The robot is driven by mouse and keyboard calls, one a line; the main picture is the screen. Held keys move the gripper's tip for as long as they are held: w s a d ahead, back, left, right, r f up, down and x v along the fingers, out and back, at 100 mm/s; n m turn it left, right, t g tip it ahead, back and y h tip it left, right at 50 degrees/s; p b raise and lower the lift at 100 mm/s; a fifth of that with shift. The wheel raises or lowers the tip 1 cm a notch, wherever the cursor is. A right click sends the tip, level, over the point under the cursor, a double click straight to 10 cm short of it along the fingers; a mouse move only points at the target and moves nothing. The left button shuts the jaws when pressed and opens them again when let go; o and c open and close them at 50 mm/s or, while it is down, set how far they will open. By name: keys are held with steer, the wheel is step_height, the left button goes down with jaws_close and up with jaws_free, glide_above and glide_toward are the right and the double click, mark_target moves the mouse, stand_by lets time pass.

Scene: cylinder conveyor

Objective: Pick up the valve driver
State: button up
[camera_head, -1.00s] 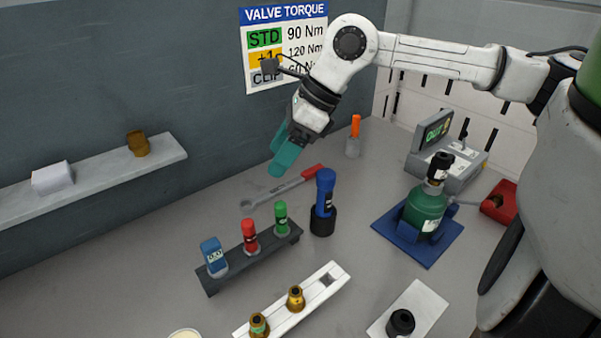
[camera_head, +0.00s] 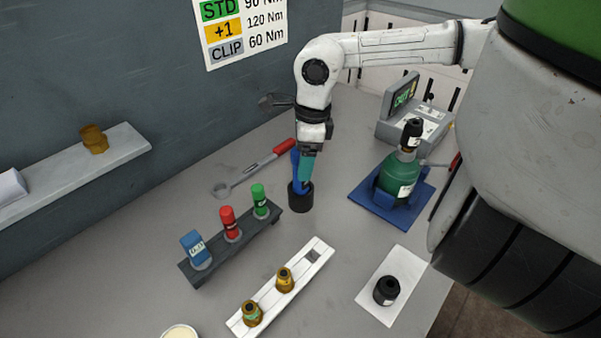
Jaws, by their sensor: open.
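A blue upright tool (camera_head: 295,162), which I take to be the valve driver, stands in a black round holder (camera_head: 300,200) on the bench. My gripper (camera_head: 304,178) points down at the tool, with its teal fingers open. One finger covers the tool's right side. I cannot tell whether the fingers touch it or whether the tool is between them.
A red-handled wrench (camera_head: 255,168) lies behind the holder. A dark rack (camera_head: 232,250) with blue, red and green pieces is at left front. A white strip (camera_head: 310,262) holds brass fittings. A green cylinder (camera_head: 399,174) sits on a blue base (camera_head: 368,200) at right.

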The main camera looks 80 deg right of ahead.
steer(key=shift+w+f, duration=0.2)
steer(key=shift+f, duration=1.1)
steer(key=shift+c, duration=0.4)
jaws_close()
